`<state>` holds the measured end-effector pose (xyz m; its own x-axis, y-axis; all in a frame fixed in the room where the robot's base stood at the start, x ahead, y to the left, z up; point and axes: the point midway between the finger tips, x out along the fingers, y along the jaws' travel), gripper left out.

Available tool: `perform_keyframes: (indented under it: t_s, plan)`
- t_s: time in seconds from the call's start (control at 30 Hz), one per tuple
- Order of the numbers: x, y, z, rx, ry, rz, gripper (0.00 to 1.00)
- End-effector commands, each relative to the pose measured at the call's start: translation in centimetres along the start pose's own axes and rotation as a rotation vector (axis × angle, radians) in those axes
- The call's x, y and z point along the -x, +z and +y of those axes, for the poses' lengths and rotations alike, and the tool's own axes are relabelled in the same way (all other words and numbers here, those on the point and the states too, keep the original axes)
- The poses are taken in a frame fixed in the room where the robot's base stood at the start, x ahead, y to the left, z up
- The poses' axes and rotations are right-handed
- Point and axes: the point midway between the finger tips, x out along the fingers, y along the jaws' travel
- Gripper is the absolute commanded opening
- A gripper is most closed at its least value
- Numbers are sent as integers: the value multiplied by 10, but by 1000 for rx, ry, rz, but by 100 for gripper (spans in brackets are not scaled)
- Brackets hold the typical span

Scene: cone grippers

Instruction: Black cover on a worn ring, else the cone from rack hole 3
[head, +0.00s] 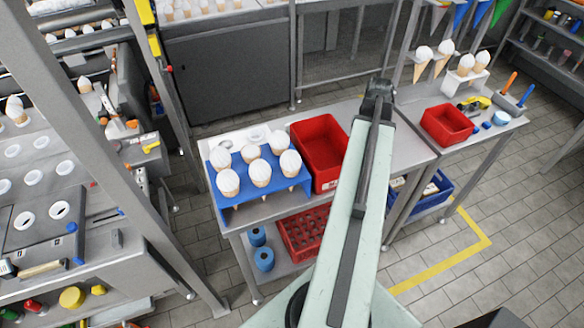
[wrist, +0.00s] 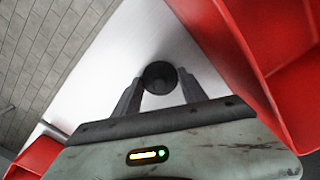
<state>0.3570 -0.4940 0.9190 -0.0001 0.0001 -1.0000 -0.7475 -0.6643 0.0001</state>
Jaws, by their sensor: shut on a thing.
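My gripper (head: 378,90) is over the bench between the two red bins in the head view. In the wrist view my gripper (wrist: 160,88) is shut on a round black piece, which looks like the black cover (wrist: 159,73). The blue rack (head: 299,180) holds several white-topped cones (head: 260,172); hole numbers are not readable. On the left bench are white rings with dark centres, one at the left (head: 25,220) and one beside it (head: 60,210). I cannot tell from here whether either is worn.
A red bin (head: 303,132) stands right of the rack, and another red bin (head: 447,126) on the right bench. The nearer bin's red wall (wrist: 255,35) is close on the right in the wrist view. A grey post (head: 120,165) stands between left bench and rack.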

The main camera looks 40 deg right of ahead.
Motion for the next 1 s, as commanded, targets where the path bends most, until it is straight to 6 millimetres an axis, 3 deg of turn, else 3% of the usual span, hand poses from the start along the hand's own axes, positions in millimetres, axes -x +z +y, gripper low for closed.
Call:
perform_keyframes:
  t_s: [0.37,1.0]
  plan:
    - [4,0,0,-1,0,0,33]
    - [64,0,0,0,0,0,33]
